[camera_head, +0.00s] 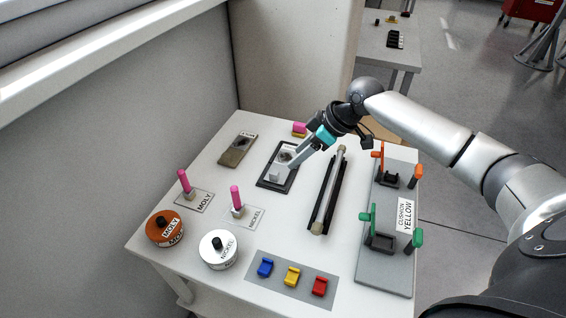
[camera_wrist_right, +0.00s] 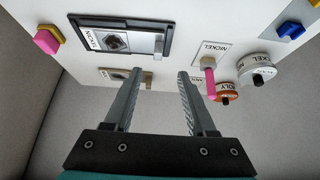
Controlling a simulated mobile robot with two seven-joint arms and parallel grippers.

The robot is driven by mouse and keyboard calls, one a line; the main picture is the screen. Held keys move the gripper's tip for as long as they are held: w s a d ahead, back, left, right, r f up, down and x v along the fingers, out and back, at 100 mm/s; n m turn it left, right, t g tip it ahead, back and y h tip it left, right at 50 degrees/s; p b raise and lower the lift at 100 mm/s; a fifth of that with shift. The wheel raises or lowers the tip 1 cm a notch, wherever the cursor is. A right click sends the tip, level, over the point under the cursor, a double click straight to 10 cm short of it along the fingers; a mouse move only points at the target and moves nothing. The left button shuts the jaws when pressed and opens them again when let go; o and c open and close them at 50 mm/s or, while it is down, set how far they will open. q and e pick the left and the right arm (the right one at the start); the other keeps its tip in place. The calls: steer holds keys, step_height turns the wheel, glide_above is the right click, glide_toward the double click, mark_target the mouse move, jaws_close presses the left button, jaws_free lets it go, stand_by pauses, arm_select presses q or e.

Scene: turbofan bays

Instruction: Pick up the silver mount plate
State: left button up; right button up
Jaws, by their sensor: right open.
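The silver mount plate (camera_head: 285,155) lies in a black-rimmed tray (camera_head: 262,183) near the middle of the white table. In the right wrist view the plate (camera_wrist_right: 142,43) shows a label, a dark round fitting and a pale upright block at one end. My right gripper (camera_head: 287,168) reaches in from the right and hides part of the plate. In the right wrist view its two fingers (camera_wrist_right: 160,74) are wide apart with nothing between them, apparently above the table. An olive-brown plate (camera_head: 238,151) lies left of the tray. My left gripper is not in view.
A long bar (camera_head: 329,190) on a black cradle lies right of the tray. A grey fixture board (camera_head: 397,270) has orange and green posts. Pink-handled pegs (camera_head: 236,196), a copper-coloured tin (camera_head: 160,238), a white tin (camera_head: 218,262) and coloured clips (camera_head: 292,276) stand in front. A wall borders the left.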

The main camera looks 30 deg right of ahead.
mark_target(275, 173)
steer(key=x, duration=0.4)
steer(key=shift+w+a+f, duration=0.1)
steer(key=shift+w+f, duration=0.15)
steer(key=shift+f, duration=0.1)
steer(key=shift+w+a+f+b, duration=0.15)
steer(key=shift+f+b, duration=0.15)
steer(key=b+x, duration=0.1)
steer(key=x, duration=0.4)
steer(key=shift+w, duration=0.15)
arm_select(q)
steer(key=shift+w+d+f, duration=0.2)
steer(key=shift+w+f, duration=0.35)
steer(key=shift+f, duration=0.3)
arm_select(e)
steer(key=shift+r, duration=0.1)
jaws_close()
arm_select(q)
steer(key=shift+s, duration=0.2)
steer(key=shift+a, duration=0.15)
arm_select(e)
steer(key=shift+w+r, duration=0.1)
